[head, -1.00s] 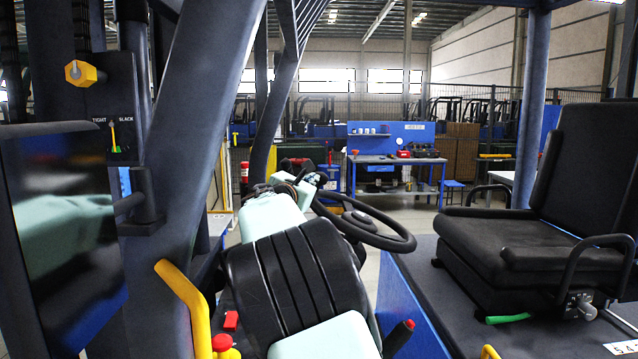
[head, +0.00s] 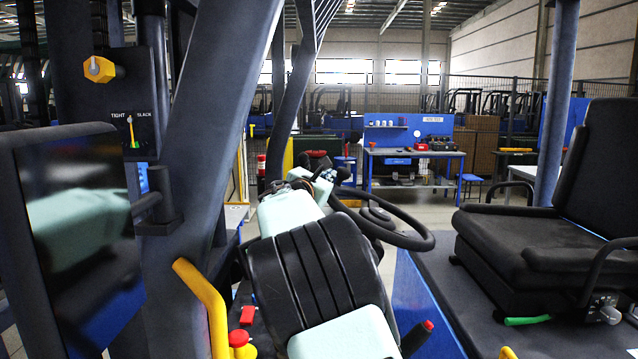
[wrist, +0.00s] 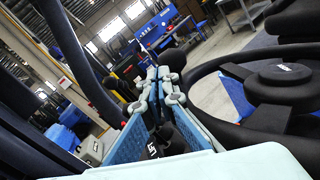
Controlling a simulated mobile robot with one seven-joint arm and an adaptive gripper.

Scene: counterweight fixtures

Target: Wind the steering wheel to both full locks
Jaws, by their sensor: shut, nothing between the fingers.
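The black steering wheel (head: 425,240) sits tilted beside the seat, right of my arm in the head view. Its left part is partly hidden behind my arm. In the wrist view the wheel (wrist: 285,78) fills the right side, with its round hub and spokes showing. My gripper (head: 328,178) is at the far left side of the wheel in the head view. In the wrist view my gripper (wrist: 161,76) has its fingers together and empty, just left of the wheel's rim. I cannot tell whether the fingers touch the rim.
A black seat (head: 540,240) stands to the right. A yellow handrail (head: 207,300) and a red knob (head: 239,339) are at lower left. A dark pillar (head: 215,150) and screen (head: 85,230) stand left. A blue workbench (head: 415,160) is far behind.

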